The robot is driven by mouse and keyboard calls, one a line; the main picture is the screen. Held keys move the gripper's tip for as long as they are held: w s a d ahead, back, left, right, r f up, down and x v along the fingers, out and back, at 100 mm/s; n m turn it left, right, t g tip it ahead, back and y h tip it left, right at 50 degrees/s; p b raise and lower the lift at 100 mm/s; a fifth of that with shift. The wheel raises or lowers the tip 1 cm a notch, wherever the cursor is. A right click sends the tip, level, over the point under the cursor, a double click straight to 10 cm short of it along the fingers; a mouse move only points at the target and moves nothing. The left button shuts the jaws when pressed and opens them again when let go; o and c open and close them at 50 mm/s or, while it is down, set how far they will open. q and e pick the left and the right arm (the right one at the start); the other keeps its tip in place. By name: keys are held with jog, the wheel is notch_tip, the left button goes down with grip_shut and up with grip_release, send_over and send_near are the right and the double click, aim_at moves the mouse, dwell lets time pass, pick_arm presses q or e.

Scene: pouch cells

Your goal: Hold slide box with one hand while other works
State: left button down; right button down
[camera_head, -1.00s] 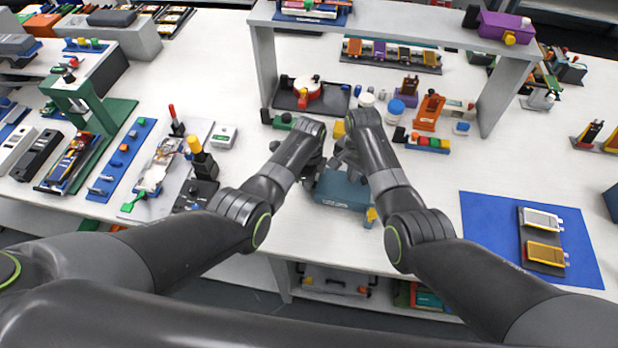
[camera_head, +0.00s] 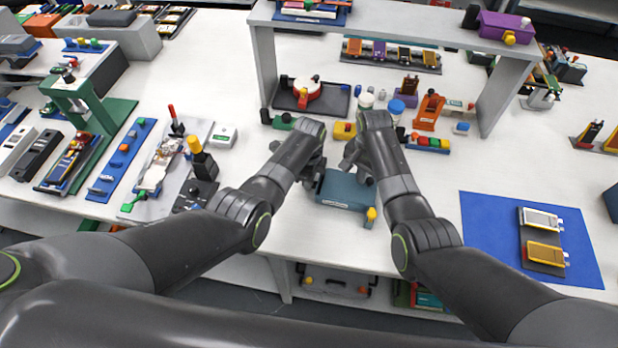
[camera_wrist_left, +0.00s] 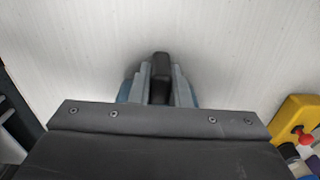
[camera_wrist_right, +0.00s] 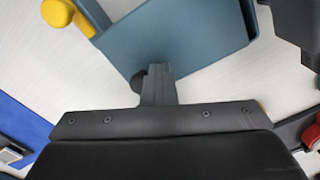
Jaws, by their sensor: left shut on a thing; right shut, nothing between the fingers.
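The slide box (camera_head: 346,188) is a teal block with a pale label on its front and a yellow knob (camera_head: 371,214) at its front right corner. It lies on the white table and also shows in the right wrist view (camera_wrist_right: 175,32). My left gripper (camera_head: 316,181) is at the box's left end, shut on it. In the left wrist view its fingers (camera_wrist_left: 161,80) close around a dark part, with blue showing on both sides. My right gripper (camera_head: 354,166) is shut and empty behind the box. In the right wrist view its fingertips (camera_wrist_right: 158,70) are beside a dark round knob (camera_wrist_right: 140,82) near the box's edge.
A blue mat (camera_head: 480,230) with two pouch cells lies at the right. Fixtures crowd the left. The table between box and mat is clear.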

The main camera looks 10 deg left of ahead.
jog(key=shift+s+d, duration=0.1)
jog(key=shift+d, duration=1.35)
jog(key=shift+s+d, duration=0.15)
jog(key=shift+d, duration=1.2)
jog(key=shift+s+d, duration=0.15)
jog(key=shift+d, duration=1.5)
jog(key=shift+s+d, duration=0.2)
jog(key=shift+d, duration=0.95)
jog(key=shift+r, duration=0.1)
notch_tip(320, 180, up, 6)
jog(key=a, duration=0.1)
jog(key=shift+a, duration=0.3)
jog(key=shift+w, duration=0.1)
